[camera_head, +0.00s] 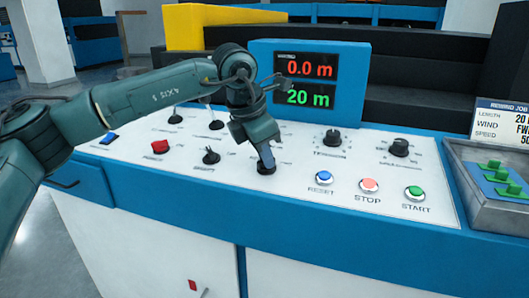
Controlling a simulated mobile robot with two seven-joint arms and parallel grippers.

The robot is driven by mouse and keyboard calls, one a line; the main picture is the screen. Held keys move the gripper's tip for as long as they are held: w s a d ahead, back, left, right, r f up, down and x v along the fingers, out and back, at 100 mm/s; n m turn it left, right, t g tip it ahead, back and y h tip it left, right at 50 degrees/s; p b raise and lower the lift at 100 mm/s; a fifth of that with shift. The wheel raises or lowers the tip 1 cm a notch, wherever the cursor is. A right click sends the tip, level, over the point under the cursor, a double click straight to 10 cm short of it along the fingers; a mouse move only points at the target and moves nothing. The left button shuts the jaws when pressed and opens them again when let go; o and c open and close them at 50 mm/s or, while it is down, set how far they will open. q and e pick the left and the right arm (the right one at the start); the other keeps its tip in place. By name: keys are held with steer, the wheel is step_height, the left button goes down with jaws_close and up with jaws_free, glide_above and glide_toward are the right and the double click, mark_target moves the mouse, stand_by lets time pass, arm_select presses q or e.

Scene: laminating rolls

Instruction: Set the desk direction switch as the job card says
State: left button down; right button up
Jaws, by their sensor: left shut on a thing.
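My left gripper (266,158) points down onto the white control panel (210,177) of the desk and is shut on a small black switch (266,169). The gripper covers most of this switch, so its setting and its label cannot be read. The job card (503,118) stands at the right edge, partly cut off. It is headed REWIND JOB and lists LENGTH 20, WIND beginning "FW", and a SPEED line. My right gripper is not in view.
A display (306,80) reads 0.0 m in red and 20 m in green. Blue RESET (324,177), red STOP (370,185) and green START (414,192) buttons are right of the gripper. A SHAFT switch (211,156) is to its left. A grey tray (472,182) holds green pieces.

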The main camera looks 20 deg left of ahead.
arm_select(q)
steer(key=c, duration=1.5)
jaws_free()
steer(key=p+v, duration=0.1)
steer(key=v, duration=1.2)
steer(key=shift+r, duration=0.15)
